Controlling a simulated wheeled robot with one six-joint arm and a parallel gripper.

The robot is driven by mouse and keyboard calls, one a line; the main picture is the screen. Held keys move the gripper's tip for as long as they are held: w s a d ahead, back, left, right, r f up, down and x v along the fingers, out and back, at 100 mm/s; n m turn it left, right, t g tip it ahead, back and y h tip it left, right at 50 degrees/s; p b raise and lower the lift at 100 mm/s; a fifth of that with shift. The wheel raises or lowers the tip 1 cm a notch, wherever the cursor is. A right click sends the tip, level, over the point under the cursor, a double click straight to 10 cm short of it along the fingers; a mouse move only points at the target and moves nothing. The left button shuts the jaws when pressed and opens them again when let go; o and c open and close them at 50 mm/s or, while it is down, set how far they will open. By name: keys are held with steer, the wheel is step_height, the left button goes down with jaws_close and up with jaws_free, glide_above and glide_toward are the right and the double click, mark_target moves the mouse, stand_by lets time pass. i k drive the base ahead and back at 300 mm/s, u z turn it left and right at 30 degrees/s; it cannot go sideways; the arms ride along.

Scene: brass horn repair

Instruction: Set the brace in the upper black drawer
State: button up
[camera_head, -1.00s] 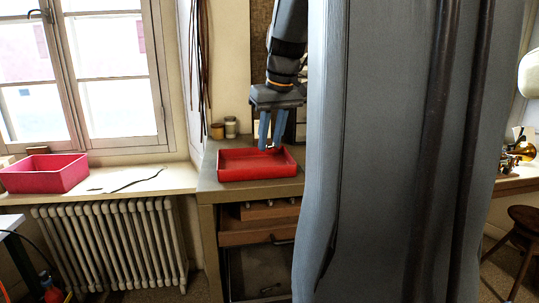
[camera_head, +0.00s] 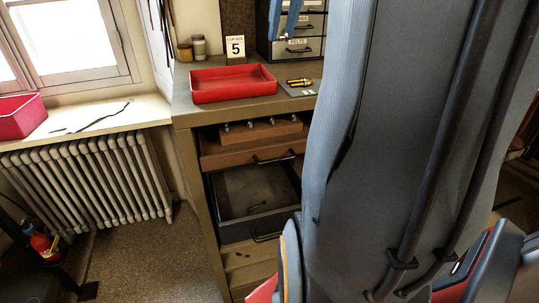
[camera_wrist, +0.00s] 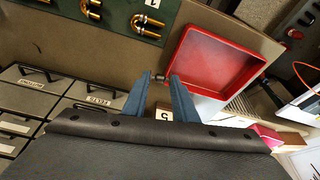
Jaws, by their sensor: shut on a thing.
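My gripper (camera_head: 282,28) shows at the top edge of the head view, its blue fingers pointing down above the bench's back part. In the wrist view my gripper (camera_wrist: 161,78) is shut on a small dark metal piece, likely the brace (camera_wrist: 158,77), held between the fingertips. Its full shape is too small to tell. The black drawer (camera_head: 238,230) is pulled open in the bench, below a brown wooden drawer (camera_head: 270,156). My gripper is well above and apart from this drawer.
A red tray (camera_head: 232,97) sits on the bench top (camera_head: 185,100). A sign with a 5 (camera_head: 235,48), a grey drawer cabinet (camera_head: 300,48) and a green mat with brass U-shaped pieces (camera_wrist: 119,14) are nearby.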

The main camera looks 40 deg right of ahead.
mark_target(278, 204)
steer(key=z, duration=4)
steer(key=k, duration=1.35)
steer(key=u, duration=0.75)
